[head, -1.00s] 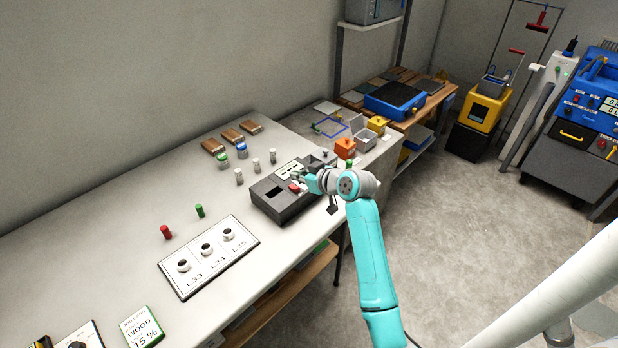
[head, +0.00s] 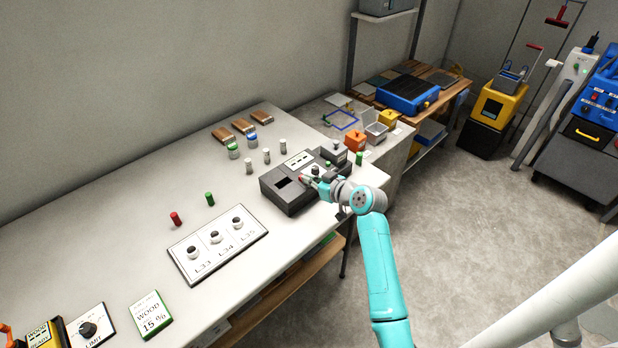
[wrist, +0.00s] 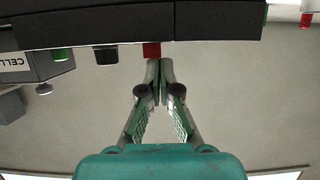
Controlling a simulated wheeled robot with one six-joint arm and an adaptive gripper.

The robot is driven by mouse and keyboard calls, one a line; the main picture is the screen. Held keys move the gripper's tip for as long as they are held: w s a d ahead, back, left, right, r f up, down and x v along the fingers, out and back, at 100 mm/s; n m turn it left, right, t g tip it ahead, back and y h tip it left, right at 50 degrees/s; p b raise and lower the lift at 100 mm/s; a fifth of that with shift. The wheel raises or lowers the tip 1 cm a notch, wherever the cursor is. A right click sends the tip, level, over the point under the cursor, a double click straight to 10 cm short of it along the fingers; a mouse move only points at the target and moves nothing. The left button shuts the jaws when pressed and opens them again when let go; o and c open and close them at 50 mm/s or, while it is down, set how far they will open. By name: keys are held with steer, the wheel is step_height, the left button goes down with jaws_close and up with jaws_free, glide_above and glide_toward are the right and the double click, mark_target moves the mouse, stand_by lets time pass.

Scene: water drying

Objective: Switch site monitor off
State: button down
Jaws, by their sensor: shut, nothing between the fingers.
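A dark grey console (head: 285,197) with a pale display panel (head: 298,160) stands near the right end of the bench; it is likely the site monitor. My gripper (head: 312,181) is at its front right, partly hiding its controls. In the wrist view the console's dark body (wrist: 110,22) fills the top. A red control (wrist: 152,50), a black one (wrist: 106,56) and a green one (wrist: 61,54) show along its edge. My gripper's fingertips (wrist: 160,65) are together and empty, just below the red control. I cannot tell whether they touch it.
A grey box marked CELL (wrist: 40,66) is beside the console in the wrist view. A panel with several black knobs (head: 218,244) lies left of the console. Small cylinders (head: 267,156) stand behind it.

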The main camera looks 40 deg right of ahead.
steer(key=shift+f, duration=0.2)
steer(key=shift+r, duration=0.2)
steer(key=shift+r, duration=0.65)
